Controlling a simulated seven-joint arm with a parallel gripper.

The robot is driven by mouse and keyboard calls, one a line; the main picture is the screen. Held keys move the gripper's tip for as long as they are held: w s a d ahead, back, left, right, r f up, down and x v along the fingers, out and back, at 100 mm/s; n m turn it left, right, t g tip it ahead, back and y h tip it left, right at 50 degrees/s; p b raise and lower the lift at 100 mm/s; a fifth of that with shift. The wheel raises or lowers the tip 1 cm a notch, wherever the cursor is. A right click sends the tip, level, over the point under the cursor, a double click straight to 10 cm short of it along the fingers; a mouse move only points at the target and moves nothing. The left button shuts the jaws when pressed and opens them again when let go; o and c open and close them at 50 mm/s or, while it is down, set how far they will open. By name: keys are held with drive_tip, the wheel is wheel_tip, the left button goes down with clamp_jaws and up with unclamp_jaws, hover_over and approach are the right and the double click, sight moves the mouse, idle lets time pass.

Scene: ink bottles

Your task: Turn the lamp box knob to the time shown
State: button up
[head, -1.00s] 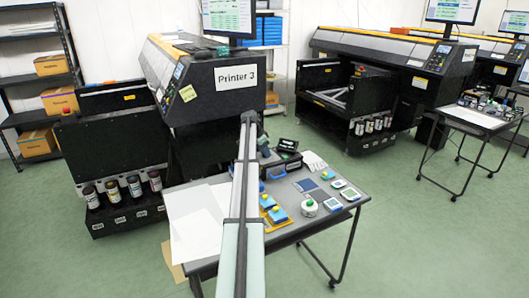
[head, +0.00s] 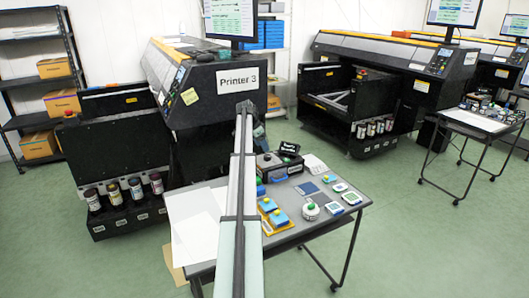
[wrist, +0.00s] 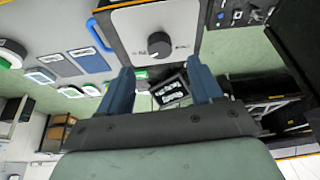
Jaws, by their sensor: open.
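The lamp box (head: 283,163) is a dark box with a blue handle on the grey table, just right of my arm in the head view. In the wrist view its pale panel (wrist: 182,22) carries a round black knob (wrist: 159,45) with a light mark and small lettering too small to read. My gripper (wrist: 160,70) is open and empty. Its two blue fingers point toward the panel, one on each side of the knob's line, apart from it. A small black sign with white writing (head: 290,148) stands behind the box; I cannot read it.
The table (head: 300,235) also holds blue blocks on an orange tray (head: 279,227), a white round pot (head: 309,211), several small pads and white sheets (head: 195,225). The Printer 3 machine (head: 210,95) stands close behind the table.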

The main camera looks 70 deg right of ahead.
drive_tip(key=v, duration=0.6)
drive_tip(key=shift+r, duration=0.35)
drive_tip(key=shift+w+a, duration=0.15)
drive_tip(key=shift+a, duration=0.05)
